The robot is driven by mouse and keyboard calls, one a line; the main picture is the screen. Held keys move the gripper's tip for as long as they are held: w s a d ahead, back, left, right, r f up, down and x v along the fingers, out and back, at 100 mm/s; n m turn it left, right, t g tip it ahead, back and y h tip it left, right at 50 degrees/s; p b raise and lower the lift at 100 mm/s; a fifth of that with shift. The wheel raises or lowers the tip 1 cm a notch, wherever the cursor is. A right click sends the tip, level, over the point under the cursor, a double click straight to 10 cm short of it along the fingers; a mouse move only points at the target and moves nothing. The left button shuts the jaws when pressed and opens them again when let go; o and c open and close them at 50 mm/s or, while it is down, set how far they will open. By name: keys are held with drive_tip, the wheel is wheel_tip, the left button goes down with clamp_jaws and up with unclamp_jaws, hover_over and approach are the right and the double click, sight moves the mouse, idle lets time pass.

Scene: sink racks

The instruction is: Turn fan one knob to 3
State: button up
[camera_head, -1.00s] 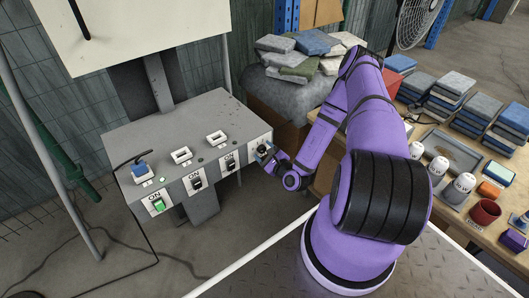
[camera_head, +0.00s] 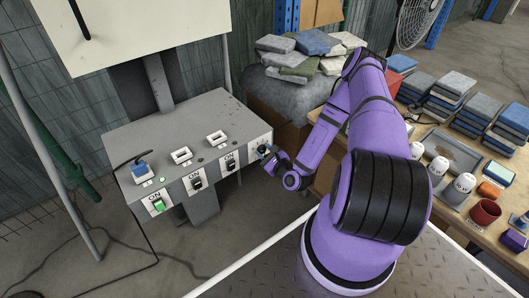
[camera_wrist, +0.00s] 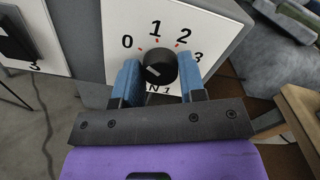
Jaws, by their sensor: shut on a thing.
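The fan one knob (camera_wrist: 159,68) is a round black dial on a white plate (camera_wrist: 205,22) marked 0, 1, 2 and 3. In the wrist view my gripper (camera_wrist: 158,80) has one blue finger on each side of the knob and is shut on it. A small pale mark shows on the knob's face; I cannot tell for sure which number it stands for. The fingers and palm partly hide the label under the dial. In the head view my gripper (camera_head: 266,152) is at the right end of the control box's front, and the knob is mostly hidden.
The grey control box (camera_head: 205,118) carries other switches on its front, including a green one (camera_head: 159,205) at the left. A wooden table (camera_head: 425,170) with stacked blocks and cups stands right of my arm. Blocks lie on a grey sack (camera_head: 285,95) behind.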

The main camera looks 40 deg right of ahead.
drive_tip(key=m, duration=0.6)
drive_tip(key=shift+d, duration=0.1)
drive_tip(key=m, duration=0.6)
drive_tip(key=shift+m, duration=0.3)
drive_tip(key=m, duration=0.6)
drive_tip(key=shift+d+f, duration=0.1)
drive_tip(key=m, duration=0.6)
drive_tip(key=shift+f+m, duration=0.1)
drive_tip(key=shift+m, duration=0.3)
drive_tip(key=o, duration=0.9)
drive_tip(key=shift+s, duration=0.1)
